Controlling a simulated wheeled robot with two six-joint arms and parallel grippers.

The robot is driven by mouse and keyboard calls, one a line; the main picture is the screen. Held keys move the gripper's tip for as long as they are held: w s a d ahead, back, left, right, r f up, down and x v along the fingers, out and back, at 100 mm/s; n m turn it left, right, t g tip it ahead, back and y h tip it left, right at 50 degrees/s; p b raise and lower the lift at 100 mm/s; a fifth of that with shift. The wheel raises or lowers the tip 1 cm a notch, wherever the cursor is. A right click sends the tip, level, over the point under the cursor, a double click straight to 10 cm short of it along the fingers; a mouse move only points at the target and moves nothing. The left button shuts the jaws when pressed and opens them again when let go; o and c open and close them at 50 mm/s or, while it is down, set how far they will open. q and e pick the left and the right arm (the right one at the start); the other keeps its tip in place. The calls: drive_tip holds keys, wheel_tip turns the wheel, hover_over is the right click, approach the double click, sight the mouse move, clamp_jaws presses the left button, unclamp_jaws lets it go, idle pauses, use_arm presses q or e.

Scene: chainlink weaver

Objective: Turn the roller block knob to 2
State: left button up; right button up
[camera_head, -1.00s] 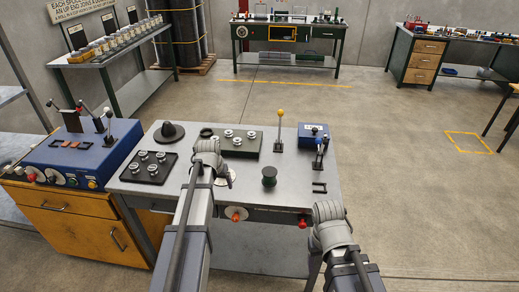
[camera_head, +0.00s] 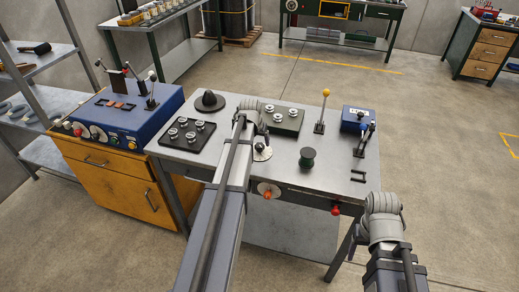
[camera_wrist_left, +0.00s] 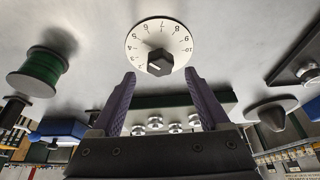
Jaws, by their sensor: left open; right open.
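The black knob (camera_wrist_left: 160,62) sits on a round white numbered dial (camera_wrist_left: 136,42) on the bench top. A pale mark shows on the knob; I cannot tell which number it points at. The dial also shows in the head view (camera_head: 267,154). My left gripper (camera_wrist_left: 161,88) is open and empty, its purple-grey fingers apart, with the knob beyond the tips and between them in the picture. The roller block (camera_head: 294,123) is a dark green plate with several metal rollers, behind the dial. My right gripper (camera_head: 383,205) is in front of the bench's right end, its fingertips hidden.
A green spool (camera_head: 307,158) stands right of the dial. A yellow-topped lever (camera_head: 323,112) and a blue box (camera_head: 355,119) stand further right. A dark cone (camera_head: 210,100) and a black plate of rollers (camera_head: 187,134) lie left. Red and orange knobs line the bench front.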

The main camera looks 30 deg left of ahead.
sight(259, 145)
use_arm(q)
drive_tip(key=b+x, duration=0.3)
drive_tip(key=x, duration=0.1)
drive_tip(key=shift+c, duration=0.4)
clamp_jaws()
